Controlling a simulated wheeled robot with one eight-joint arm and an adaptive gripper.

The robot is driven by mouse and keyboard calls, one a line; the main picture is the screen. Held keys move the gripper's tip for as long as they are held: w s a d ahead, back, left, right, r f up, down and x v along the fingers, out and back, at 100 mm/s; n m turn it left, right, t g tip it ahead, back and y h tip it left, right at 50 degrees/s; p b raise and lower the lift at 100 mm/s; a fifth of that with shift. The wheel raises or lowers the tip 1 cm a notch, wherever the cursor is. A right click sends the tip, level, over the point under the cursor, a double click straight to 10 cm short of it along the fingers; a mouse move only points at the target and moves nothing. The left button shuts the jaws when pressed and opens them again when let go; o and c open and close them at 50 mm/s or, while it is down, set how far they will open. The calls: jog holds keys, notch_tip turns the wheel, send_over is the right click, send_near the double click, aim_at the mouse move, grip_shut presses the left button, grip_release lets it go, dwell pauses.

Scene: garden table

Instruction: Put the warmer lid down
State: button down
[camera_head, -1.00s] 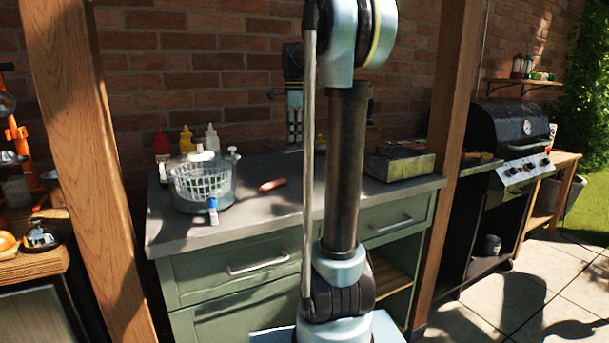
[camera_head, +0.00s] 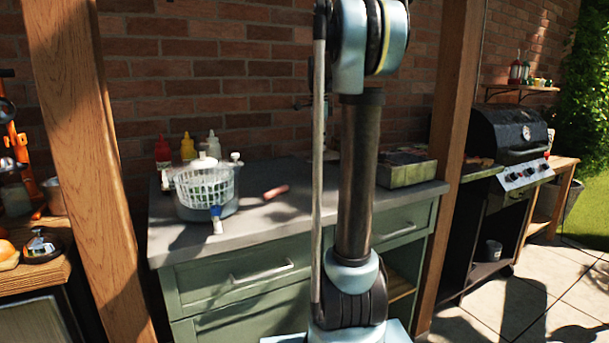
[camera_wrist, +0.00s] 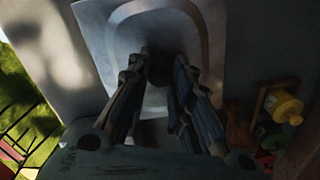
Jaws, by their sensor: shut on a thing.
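The warmer lid (camera_wrist: 205,28) is a pale grey panel with a raised rounded rim in the wrist view. My gripper (camera_wrist: 160,72) is shut on it, with the two dark fingers closing around a dark part at its middle. In the head view my own upright arm hides the gripper and the lid. The open metal warmer tray (camera_head: 408,174), with dark contents, stands at the right end of the grey counter (camera_head: 270,222). Whether the lid touches any surface cannot be told.
Wooden posts (camera_head: 75,130) flank the counter. A black grill (camera_head: 507,135) stands right.

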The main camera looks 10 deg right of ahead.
jog(key=shift+f, duration=4.05)
jog(key=c, duration=1.4)
grip_release()
jog(key=shift+f, duration=0.1)
jog(key=shift+c, duration=0.2)
